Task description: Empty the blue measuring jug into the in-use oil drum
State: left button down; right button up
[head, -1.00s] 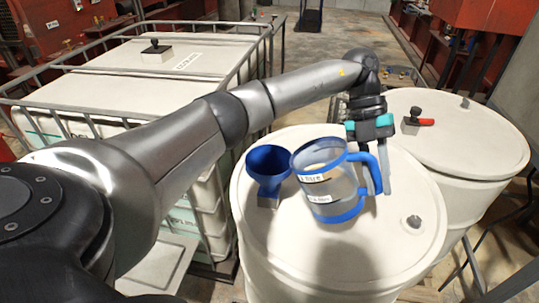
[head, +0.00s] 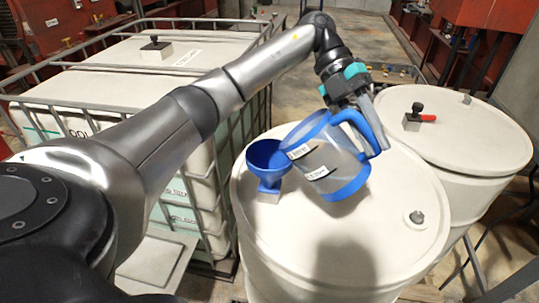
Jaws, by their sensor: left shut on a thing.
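The blue measuring jug (head: 332,163) has a clear body with blue rim, base and handle, and white labels. My left gripper (head: 376,140) is shut on its handle, at the jug's right. The jug is tilted to the left, its rim close to the blue funnel (head: 267,164). I cannot tell whether rim and funnel touch, or whether liquid is in the jug. The funnel stands on the top of the near white drum (head: 392,226). I see no label on this drum that names it as the in-use one. My right gripper is not in view.
A second white drum (head: 455,141) with a red-handled valve (head: 417,117) stands behind at the right. A caged white tank (head: 110,75) stands at the left. A small grey cap (head: 416,217) sits on the near drum's right side.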

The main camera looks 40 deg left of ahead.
pick_arm(q)
jog(key=shift+r+h+b, duration=0.15)
jog(key=shift+h+b, duration=0.15)
jog(key=shift+b, duration=0.05)
jog(key=shift+a+r+b, duration=0.15)
jog(key=shift+a+b, duration=0.15)
jog(key=shift+b, duration=0.1)
jog(key=shift+r+h+b, duration=0.15)
jog(key=shift+h+b, duration=0.15)
jog(key=shift+h, duration=0.2)
jog(key=shift+s+a+r, duration=0.1)
jog(key=shift+a+r, duration=0.05)
jog(key=shift+a, duration=0.1)
jog(key=shift+d, duration=0.1)
jog(key=shift+a+r, duration=0.15)
jog(key=shift+a, duration=0.05)
jog(key=shift+d+r, duration=0.1)
